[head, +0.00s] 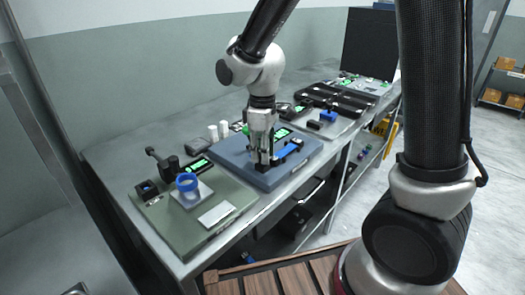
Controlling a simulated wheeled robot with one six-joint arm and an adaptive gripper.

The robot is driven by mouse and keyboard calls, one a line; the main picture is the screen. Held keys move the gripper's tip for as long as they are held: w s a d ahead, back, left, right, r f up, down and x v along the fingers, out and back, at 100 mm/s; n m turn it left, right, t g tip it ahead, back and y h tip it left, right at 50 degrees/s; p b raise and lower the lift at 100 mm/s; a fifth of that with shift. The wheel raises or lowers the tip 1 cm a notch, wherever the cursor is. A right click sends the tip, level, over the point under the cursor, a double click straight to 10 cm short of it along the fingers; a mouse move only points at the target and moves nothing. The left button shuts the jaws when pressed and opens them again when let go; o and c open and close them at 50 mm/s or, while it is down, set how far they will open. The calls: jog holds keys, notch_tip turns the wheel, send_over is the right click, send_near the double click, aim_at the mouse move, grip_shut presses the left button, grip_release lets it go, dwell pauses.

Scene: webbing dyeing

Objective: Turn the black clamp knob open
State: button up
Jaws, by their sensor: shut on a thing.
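My gripper (262,160) points straight down over the blue board (240,172) in the middle of the bench. Its fingers are closed low over the board, just left of a blue strip (286,152). The black clamp knob cannot be made out clearly. The fingers cover the spot where they grip, so I cannot tell how far the knob is turned. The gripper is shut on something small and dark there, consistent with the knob.
A green board (160,222) at the front left holds a blue ring (187,183), a white card (216,214) and dark devices. White bottles (223,129) stand behind the blue board. Black trays (340,100) and a dark screen (370,43) are farther back.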

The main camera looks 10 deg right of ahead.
jog(key=shift+n, duration=0.4)
jog(key=o, duration=1.1)
jog(key=shift+c, duration=0.2)
notch_tip(320, 180, up, 12)
